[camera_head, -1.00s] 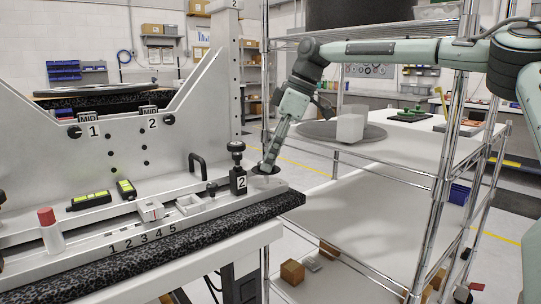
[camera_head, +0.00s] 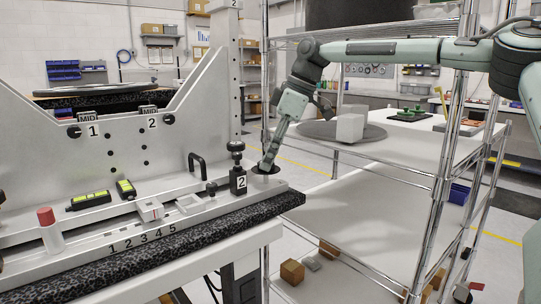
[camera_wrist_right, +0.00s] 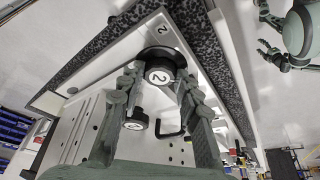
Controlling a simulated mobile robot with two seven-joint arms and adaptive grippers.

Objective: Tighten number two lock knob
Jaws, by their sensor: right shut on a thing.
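In the head view the gripper largely hides the knob.
A black block labelled "2" (camera_head: 238,182) with its own knob on top stands just left of my right gripper. A black handle (camera_head: 197,164) rises behind the rail. A wire shelf (camera_head: 445,180) stands close on the right, under my arm.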

